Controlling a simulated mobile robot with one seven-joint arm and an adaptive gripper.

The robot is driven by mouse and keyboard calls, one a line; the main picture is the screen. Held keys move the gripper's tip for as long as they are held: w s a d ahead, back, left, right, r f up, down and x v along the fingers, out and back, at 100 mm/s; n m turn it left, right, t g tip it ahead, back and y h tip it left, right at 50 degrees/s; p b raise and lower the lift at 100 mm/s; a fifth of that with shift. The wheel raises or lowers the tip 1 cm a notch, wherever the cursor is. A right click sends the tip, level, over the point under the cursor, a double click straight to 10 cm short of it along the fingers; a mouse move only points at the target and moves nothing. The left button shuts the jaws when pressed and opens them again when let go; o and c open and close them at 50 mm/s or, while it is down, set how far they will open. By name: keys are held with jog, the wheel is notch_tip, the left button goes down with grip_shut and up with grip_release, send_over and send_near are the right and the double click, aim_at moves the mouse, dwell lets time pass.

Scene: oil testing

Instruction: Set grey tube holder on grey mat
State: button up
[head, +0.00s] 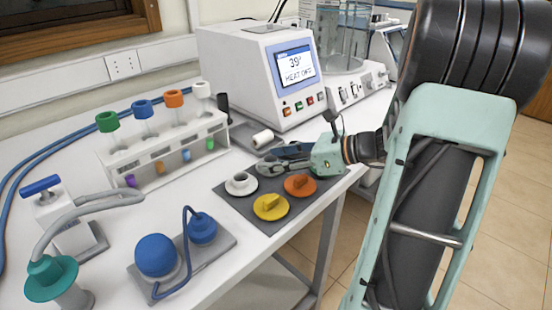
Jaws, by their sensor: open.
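The grey tube holder (240,183), a pale grey disc with a small cup on top, sits upright near the left corner of the dark grey mat (270,185). An orange holder (300,185) and a yellow holder (270,206) sit on the same mat. My gripper (264,168) is open and reaches in from the right, low over the mat's far side. Its fingertips are just behind and right of the grey holder. They look apart from it, but the exact gap is hard to judge.
A white rack (165,178) with colour-capped tubes stands to the left. A heater with a screen (262,65) stands behind the mat. Blue-topped apparatus (157,255) stands front left. The table edge runs close by the mat's right side.

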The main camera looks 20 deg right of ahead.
jog(key=shift+r, duration=0.25)
jog(key=p+v, duration=0.2)
jog(key=v, duration=1)
jog(key=shift+f, duration=0.2)
